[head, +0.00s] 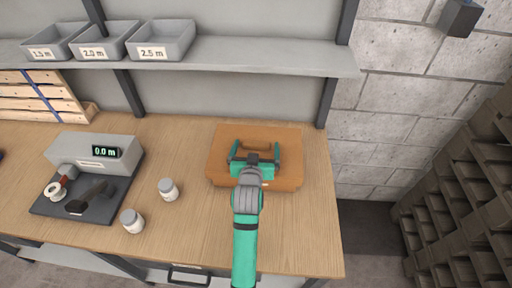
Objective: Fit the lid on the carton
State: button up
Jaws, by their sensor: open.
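An orange-brown carton-like block (222,142) lies flat at the right part of the wooden worktop. Its top and front edge show; I cannot tell whether this is the carton with its lid on it or only one of the two. My green gripper (254,147) is over its middle with the two fingers spread wide and nothing seen between them. The gripper's body and wrist hide part of the top and front edge. I cannot tell whether the fingers touch it.
Two white-capped jars (168,189) (132,220) and a grey label device (95,152) on a dark base stand to the left. A grey shelf (235,55) with several labelled bins (165,40) hangs behind. The worktop's front right is clear.

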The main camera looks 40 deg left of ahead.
jog(key=v, duration=1)
jog(key=shift+s+d+r, duration=0.2)
jog(key=shift+s, duration=0.1)
jog(key=shift+w, duration=0.1)
